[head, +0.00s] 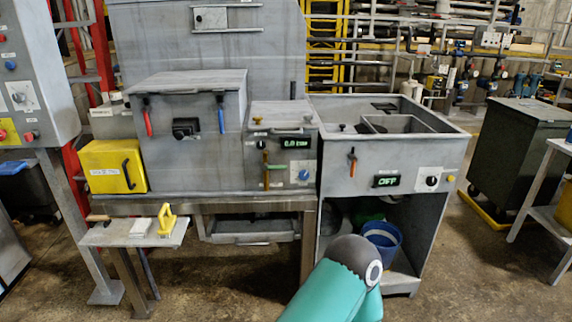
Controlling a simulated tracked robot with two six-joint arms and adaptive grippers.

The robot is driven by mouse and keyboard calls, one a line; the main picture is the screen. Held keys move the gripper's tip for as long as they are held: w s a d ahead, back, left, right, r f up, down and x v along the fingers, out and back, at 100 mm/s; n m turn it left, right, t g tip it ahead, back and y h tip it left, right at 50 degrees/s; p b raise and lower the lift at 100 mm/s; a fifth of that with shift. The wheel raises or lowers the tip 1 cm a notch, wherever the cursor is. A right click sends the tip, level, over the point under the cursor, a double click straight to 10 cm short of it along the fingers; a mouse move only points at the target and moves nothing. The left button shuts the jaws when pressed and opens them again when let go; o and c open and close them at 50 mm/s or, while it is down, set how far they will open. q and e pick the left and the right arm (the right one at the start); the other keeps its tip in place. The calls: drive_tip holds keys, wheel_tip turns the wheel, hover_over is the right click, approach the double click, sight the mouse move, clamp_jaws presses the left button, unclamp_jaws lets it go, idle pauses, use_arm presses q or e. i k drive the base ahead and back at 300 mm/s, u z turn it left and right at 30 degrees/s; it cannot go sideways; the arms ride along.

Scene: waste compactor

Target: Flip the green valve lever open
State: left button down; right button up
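A small green lever (275,168) shows on the front of the middle grey panel box (308,163), below a display (295,142). Neither of my grippers is in view. Only a teal link of one of my arms with a dark grey joint shows at the bottom centre, well below and in front of the panel.
Left of the panel is a grey box with red (148,123) and blue (221,120) handles. A sink unit (335,160) with an orange lever (352,160) and a display reading OFF (386,181) stands right. A small shelf (100,236) with a yellow item juts out front left.

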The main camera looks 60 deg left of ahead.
sight(266, 166)
drive_tip(key=u, duration=0.25)
drive_tip(key=i, duration=1)
drive_tip(key=u, duration=1.25)
drive_tip(key=i, duration=0.95)
drive_tip(key=u, duration=0.65)
drive_tip(key=k, duration=0.9)
drive_tip(key=u, duration=0.15)
drive_tip(key=i, duration=0.9)
drive_tip(key=z, duration=0.1)
